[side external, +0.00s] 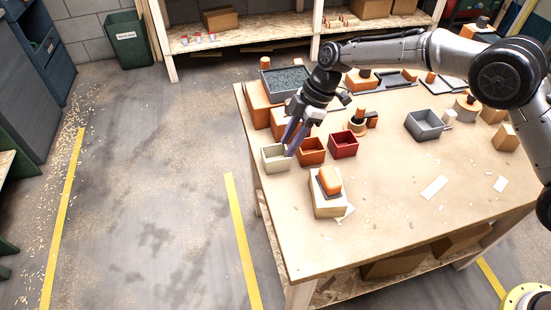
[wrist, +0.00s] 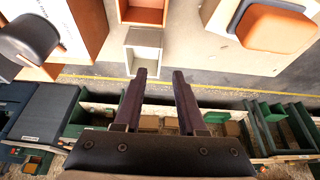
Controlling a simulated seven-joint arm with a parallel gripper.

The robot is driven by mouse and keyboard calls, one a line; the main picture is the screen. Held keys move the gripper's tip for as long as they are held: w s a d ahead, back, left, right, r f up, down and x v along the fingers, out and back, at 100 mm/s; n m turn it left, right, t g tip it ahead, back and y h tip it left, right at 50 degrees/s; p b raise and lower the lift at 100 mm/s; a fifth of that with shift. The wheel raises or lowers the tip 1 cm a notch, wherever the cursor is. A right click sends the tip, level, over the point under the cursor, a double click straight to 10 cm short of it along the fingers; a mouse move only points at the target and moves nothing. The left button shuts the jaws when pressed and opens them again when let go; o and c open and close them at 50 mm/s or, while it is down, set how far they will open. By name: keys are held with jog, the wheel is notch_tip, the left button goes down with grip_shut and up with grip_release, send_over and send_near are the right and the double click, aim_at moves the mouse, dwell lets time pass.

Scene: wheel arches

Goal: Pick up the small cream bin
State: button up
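The small cream bin (side external: 275,158) is an open, empty box near the left edge of the table, left of an orange bin. In the wrist view the cream bin (wrist: 143,40) lies just beyond the fingertips, left of centre. My gripper (side external: 290,147) points down at the bin's right side in the side view. In the wrist view my gripper (wrist: 160,72) has its two fingers apart with nothing between them. The left fingertip overlaps the bin's near end; whether it touches the bin I cannot tell.
An orange bin (side external: 312,150) and a red bin (side external: 343,144) stand to the right. A wooden block with an orange piece (side external: 329,180) sits in front. A grey gravel-filled tray (side external: 285,80) stands behind. The table's front right is mostly clear.

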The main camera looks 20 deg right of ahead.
aim_at(278, 171)
jog(key=shift+x, duration=3.95)
grip_shut()
